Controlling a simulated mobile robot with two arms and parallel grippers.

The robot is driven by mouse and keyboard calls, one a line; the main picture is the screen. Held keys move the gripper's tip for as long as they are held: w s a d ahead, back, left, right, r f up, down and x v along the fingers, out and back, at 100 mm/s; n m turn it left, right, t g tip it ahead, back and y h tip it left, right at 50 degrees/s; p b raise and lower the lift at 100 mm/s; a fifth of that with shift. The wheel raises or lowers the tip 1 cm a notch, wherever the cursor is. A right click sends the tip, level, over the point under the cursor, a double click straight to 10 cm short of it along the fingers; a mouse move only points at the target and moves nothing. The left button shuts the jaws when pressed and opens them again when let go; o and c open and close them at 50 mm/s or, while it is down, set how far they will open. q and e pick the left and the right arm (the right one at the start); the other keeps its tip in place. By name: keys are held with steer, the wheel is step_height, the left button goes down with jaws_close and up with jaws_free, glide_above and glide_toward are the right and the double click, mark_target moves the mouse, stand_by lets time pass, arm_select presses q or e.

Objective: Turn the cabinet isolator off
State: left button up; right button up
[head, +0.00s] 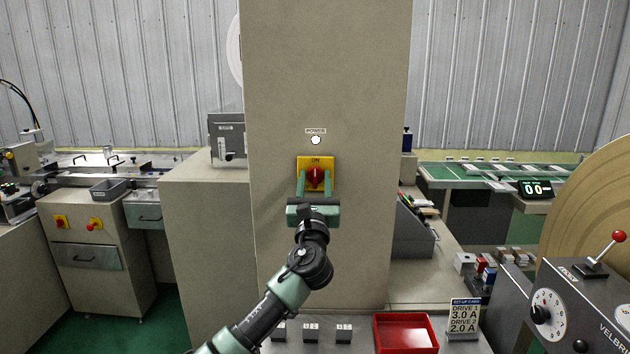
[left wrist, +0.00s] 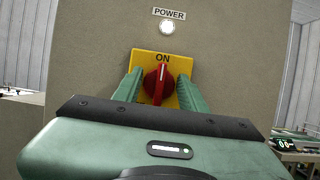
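The cabinet isolator is a red rotary knob (head: 315,177) on a yellow plate (head: 329,161) marked ON, on the front of a tall beige cabinet (head: 325,75). In the left wrist view the knob (left wrist: 158,86) stands upright, its white mark pointing up at ON. My left gripper (head: 315,180) is open, its green fingers on either side of the knob. A gap shows between each finger and the knob in the left wrist view; how far the tips reach in depth is hard to tell. My right gripper is not in view.
A white POWER lamp (head: 316,140) sits above the isolator. A red tray (head: 406,334) lies below at right, beside a set-up card (head: 464,317). A grey control box (head: 575,315) with a red-knobbed lever stands at far right. The cabinet face around the plate is clear.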

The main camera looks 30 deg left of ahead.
arm_select(q)
jaws_close()
steer(key=shift+n+b, duration=0.3)
steer(key=shift+n, duration=0.2)
steer(key=n+g+y+b, duration=0.1)
steer(key=n, duration=0.1)
steer(key=n+g+y, duration=0.1)
steer(key=n, duration=0.1)
steer(key=shift+f+b, duration=0.15)
steer(key=shift+b, duration=0.2)
steer(key=n+g, duration=0.1)
steer(key=n, duration=0.2)
steer(key=n+g+y+b, duration=0.1)
steer(key=n, duration=0.2)
steer(key=shift+d+n+g+y, duration=0.1)
steer(key=shift+n+g+y, duration=0.2)
steer(key=n+g, duration=0.1)
steer(key=n, duration=0.1)
steer(key=n+g+b, duration=0.1)
steer(key=n, duration=0.2)
steer(key=shift+r, duration=0.2)
steer(key=shift+n+g+h+p, duration=0.25)
steer(key=shift+n+g, duration=0.25)
steer(key=shift+n, duration=0.9)
steer(key=shift+n+g+h+p, duration=0.25)
steer(key=shift+n+g, duration=0.25)
steer(key=shift+n, duration=0.9)
steer(key=shift+f, duration=0.1)
